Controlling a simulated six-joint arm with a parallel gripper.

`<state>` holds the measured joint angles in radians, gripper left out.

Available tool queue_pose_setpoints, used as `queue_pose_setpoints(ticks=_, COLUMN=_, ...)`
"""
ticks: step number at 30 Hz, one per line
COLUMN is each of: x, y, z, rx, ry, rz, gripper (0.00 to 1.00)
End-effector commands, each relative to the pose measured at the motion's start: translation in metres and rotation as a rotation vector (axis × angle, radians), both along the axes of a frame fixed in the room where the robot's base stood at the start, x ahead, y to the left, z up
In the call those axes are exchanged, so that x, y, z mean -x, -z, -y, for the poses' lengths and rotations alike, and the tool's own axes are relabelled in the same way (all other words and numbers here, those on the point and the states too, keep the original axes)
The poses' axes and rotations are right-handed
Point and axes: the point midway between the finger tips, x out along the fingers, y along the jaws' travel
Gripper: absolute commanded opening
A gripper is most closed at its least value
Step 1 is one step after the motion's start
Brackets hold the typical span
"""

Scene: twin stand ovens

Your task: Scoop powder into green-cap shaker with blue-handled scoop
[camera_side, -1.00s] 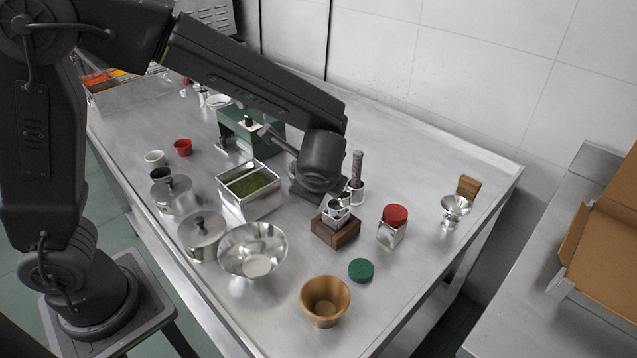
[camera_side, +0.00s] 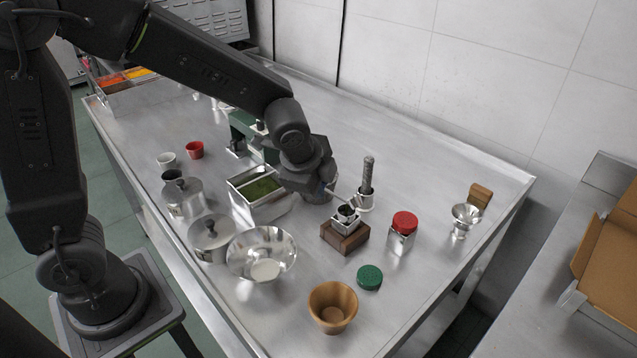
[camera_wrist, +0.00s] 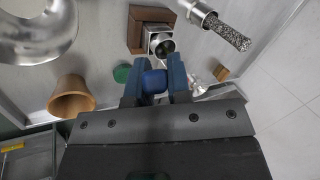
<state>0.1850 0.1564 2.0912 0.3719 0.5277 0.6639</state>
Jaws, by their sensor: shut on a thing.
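My gripper (camera_side: 325,188) is shut on the blue handle of the scoop (camera_wrist: 153,82), left of and above the open shaker. The scoop's thin metal shaft reaches right towards the shaker; I cannot tell its bowl or contents clearly. The open steel shaker (camera_side: 346,217) stands upright on a wooden block (camera_side: 345,238), its mouth dark; it also shows in the wrist view (camera_wrist: 160,40). The green cap (camera_side: 369,277) lies off on the table in front of it. Green powder (camera_side: 263,188) lies in one compartment of a steel tin (camera_side: 262,208) on the left.
A steel cup (camera_side: 364,202) with a knurled tool stands close behind the shaker. A red-capped shaker (camera_side: 402,235) is to the right, a wooden bowl (camera_side: 333,307) and steel bowl (camera_side: 262,256) in front. A small steel funnel-shaped cup (camera_side: 464,220) is at the right.

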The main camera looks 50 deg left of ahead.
Motion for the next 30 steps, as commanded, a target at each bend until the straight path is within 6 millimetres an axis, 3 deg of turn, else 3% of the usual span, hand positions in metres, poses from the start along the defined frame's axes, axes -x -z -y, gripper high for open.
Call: queue_pose_setpoints(ticks=30, x=0.001, y=0.016, z=-0.020, rx=0.389, ry=-0.003, rz=-0.006, gripper=0.00)
